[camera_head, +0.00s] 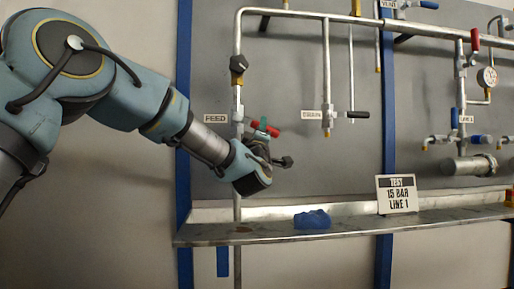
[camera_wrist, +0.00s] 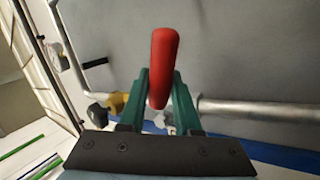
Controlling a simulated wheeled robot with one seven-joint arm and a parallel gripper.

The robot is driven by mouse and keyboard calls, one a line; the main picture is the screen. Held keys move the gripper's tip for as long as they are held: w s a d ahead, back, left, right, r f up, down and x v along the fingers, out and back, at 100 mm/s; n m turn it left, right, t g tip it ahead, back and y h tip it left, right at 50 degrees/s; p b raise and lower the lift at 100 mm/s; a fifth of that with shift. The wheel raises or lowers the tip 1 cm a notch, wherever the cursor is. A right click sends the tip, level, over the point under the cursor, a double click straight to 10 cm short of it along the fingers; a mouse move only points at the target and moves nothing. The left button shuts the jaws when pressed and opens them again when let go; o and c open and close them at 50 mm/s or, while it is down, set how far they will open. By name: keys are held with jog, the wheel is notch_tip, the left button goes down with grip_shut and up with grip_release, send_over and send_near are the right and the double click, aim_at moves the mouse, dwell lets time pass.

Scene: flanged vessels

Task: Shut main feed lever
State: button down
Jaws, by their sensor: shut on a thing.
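The red feed lever (camera_head: 259,129) sticks out to the right of the vertical pipe by the FEED label (camera_head: 216,118), roughly crosswise to that pipe. My gripper (camera_head: 263,127) is at the lever, with a green finger showing against the red handle. In the wrist view the red lever (camera_wrist: 163,62) stands between the two green fingers of my gripper (camera_wrist: 159,90), which is shut on it. The handle's end reaches out past the fingertips.
The DRAIN pipe (camera_head: 327,95) with a black lever (camera_head: 357,114) is to the right. Below, a metal shelf (camera_head: 270,232) holds a blue cloth-like lump (camera_head: 311,219) and a test sign (camera_head: 397,194). A black knob (camera_head: 238,63) sits higher on the feed pipe.

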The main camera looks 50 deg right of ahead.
jog(key=n+t+y+b, duration=0.1)
jog(key=n, duration=0.1)
jog(key=r+n+t+y+b, duration=0.1)
jog(key=n, duration=0.1)
jog(key=shift+s+d+t, duration=0.15)
jog(key=shift+d+t, duration=0.05)
jog(key=shift+t, duration=0.2)
jog(key=shift+r+n+t+y+b, duration=0.45)
jog(key=shift+n+t+y, duration=0.1)
jog(key=shift+n, duration=0.55)
jog(key=shift+r+n+t+y+b, duration=0.3)
jog(key=shift+r+n+t+y, duration=0.2)
jog(key=shift+n, duration=0.6)
jog(key=c, duration=0.6)
grip_release()
jog(key=v, duration=1.1)
jog(key=shift+p, duration=0.3)
jog(key=shift+d, duration=0.1)
